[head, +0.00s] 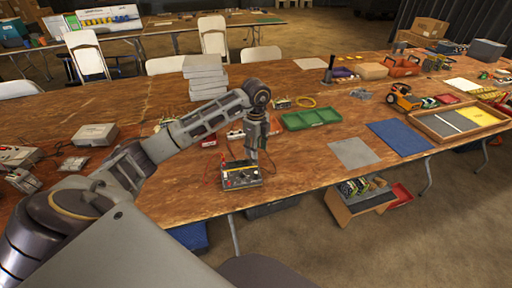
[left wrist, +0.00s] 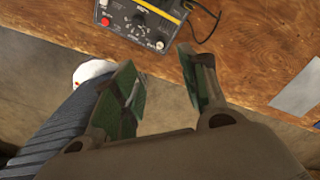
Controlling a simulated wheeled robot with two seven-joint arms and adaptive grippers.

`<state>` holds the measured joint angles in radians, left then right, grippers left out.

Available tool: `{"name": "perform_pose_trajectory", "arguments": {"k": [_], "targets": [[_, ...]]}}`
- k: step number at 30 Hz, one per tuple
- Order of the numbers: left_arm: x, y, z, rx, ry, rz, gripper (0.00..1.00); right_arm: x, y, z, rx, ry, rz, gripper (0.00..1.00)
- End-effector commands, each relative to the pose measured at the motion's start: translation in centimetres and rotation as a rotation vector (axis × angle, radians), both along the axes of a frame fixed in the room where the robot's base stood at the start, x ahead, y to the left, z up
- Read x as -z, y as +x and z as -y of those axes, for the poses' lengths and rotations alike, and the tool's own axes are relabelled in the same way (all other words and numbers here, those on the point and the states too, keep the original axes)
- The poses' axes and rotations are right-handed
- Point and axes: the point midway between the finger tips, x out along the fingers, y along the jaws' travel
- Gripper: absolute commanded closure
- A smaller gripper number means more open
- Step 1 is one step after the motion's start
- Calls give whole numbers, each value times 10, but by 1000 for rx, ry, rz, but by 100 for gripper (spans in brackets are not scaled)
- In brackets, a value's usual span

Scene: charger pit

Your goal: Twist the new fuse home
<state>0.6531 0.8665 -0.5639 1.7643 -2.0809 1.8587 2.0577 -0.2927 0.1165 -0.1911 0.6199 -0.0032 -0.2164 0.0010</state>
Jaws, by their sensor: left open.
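A dark charger box (head: 240,175) with yellow trim stands near the table's front edge. In the left wrist view the charger (left wrist: 143,20) shows a dial, a red round part and small pale round fittings on its panel. I cannot make out which fitting is the fuse. My left gripper (head: 256,152) points down by the charger's right side in the head view. In the left wrist view its two fingers (left wrist: 160,68) are apart with nothing between them, short of the panel. My right gripper is not in view.
A dark cable (left wrist: 205,30) runs from the charger. A grey mat (head: 353,153) and a green tray (head: 310,119) lie to its right. A stack of grey boxes (head: 205,75) stands behind. The wooden table's (head: 290,180) front edge is close by.

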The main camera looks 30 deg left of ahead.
Motion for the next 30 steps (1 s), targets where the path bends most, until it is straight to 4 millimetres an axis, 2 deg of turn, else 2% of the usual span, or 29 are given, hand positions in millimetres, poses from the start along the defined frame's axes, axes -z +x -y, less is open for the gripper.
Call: {"name": "perform_pose_trajectory", "arguments": {"k": [8,22,30], "targets": [[0,0,0,-124,1,-2,57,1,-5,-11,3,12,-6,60],[2,0,0,-127,1,-2,57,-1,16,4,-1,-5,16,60],[20,-1,0,-126,1,-3,57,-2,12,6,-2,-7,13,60]]}}
